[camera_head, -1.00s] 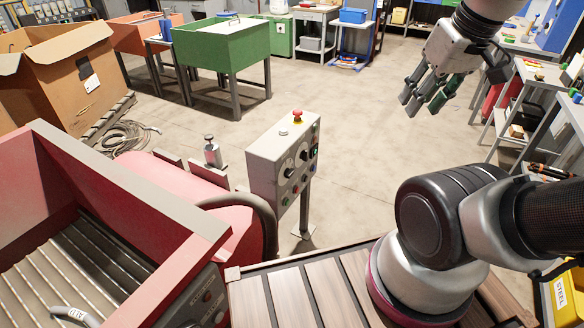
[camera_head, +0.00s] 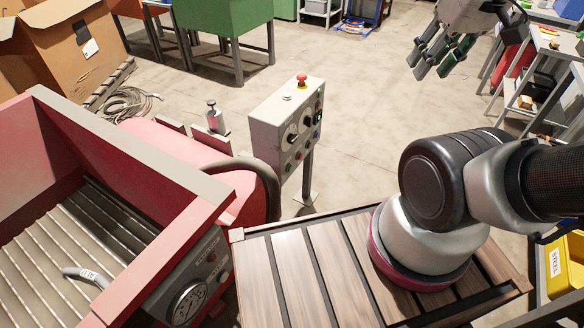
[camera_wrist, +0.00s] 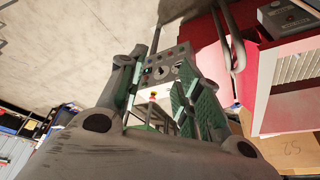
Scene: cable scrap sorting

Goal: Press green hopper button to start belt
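A grey control box (camera_head: 285,120) stands on a post right of the red hopper (camera_head: 150,175). My gripper (camera_head: 430,66), with green-padded fingers, is at the top right, apart from the box. In the wrist view my gripper (camera_wrist: 155,78) is open and empty, with the control box (camera_wrist: 166,68) seen beyond its fingers. A second panel (camera_head: 190,280) with a gauge is on the hopper's front, its buttons unclear.
A short cable piece (camera_head: 90,277) lies on the hopper's slatted bed. A slatted wooden deck (camera_head: 275,285) is below my arm. A yellow STEEL bin (camera_head: 565,265) is at the right. A cardboard box (camera_head: 75,50) and green bin (camera_head: 230,20) stand behind. Floor right of the control box is open.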

